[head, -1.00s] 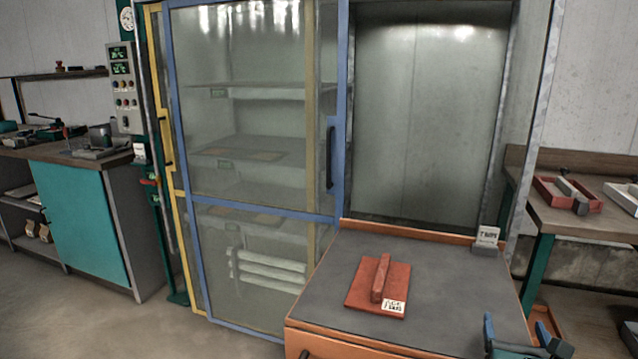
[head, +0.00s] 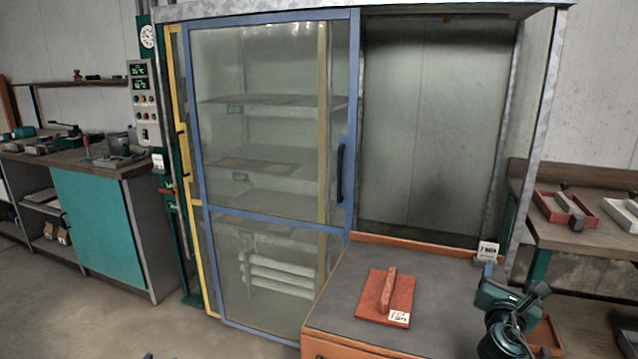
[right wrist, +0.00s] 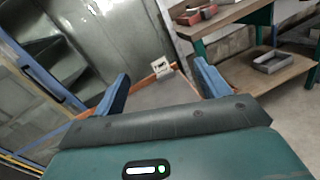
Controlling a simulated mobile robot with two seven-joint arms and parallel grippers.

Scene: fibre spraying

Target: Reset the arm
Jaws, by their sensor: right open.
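My right gripper (head: 508,287) is raised at the right edge of the orange-rimmed table (head: 340,300) in the head view. In the right wrist view my right gripper (right wrist: 163,82) has its two blue fingers wide apart with nothing between them. A small blue tip at the bottom edge of the head view looks like part of my left gripper (head: 148,356); its jaws are hidden. A red plate with a raised bar (head: 386,294) and a white label lies on the grey table top, left of my right gripper and apart from it.
A glass-doored cabinet with a blue frame (head: 270,218) stands behind the table, its right bay open. A small label card (head: 487,251) stands at the table's back right corner. Benches stand left (head: 98,225) and right (head: 580,236). The floor at front left is clear.

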